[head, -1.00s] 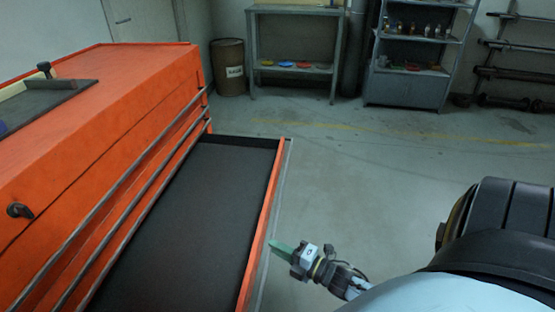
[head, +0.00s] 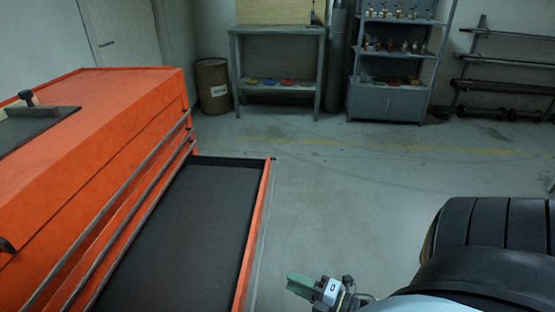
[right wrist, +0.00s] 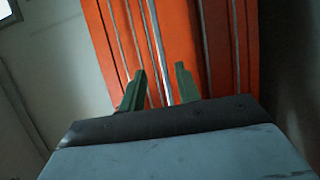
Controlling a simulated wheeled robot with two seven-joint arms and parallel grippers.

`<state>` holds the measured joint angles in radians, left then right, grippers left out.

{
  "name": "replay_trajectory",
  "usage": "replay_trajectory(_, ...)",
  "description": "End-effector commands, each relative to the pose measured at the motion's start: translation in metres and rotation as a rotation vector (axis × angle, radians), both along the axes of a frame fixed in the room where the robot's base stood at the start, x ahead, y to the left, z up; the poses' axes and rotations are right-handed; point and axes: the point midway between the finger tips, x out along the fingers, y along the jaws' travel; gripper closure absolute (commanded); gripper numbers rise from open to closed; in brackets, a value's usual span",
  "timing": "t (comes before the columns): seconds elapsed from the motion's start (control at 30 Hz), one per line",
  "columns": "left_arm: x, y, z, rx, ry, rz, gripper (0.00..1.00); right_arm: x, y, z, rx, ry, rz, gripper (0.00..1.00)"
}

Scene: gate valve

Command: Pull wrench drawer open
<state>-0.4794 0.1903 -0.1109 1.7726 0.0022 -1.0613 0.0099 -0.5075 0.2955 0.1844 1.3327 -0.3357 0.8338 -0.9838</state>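The orange tool cabinet (head: 95,125) stands at the left in the head view. A drawer with a dark, bare floor (head: 185,235) is pulled out from it; no wrench shows in the visible part. A thin metal handle bar (head: 260,235) runs along its orange front (head: 253,230). My right gripper (head: 298,285) is to the right of the drawer front, apart from it, at the bottom of the head view. In the right wrist view its two green fingers (right wrist: 160,85) are spread, with a bright bar (right wrist: 157,50) seen in line with the gap. My left gripper is not in view.
A black tyre-like round thing (head: 490,235) is at the right. A barrel (head: 212,85), a workbench (head: 278,75), a grey shelf (head: 395,70) and a weight rack (head: 505,85) stand along the far wall. The floor (head: 340,190) between is clear.

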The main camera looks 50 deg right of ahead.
Motion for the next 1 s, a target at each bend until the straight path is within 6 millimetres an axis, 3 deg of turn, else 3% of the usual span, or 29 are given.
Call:
replay_trajectory(0.1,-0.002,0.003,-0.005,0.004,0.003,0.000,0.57,-0.023,-0.006,0.000,0.000,0.004,-0.001,0.67)
replay_trajectory(0.3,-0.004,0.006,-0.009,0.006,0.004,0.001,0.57,-0.042,-0.010,0.000,0.001,0.001,0.000,0.67)
replay_trajectory(1.0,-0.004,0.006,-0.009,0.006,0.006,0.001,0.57,-0.045,-0.011,0.001,0.000,0.000,0.000,0.67)
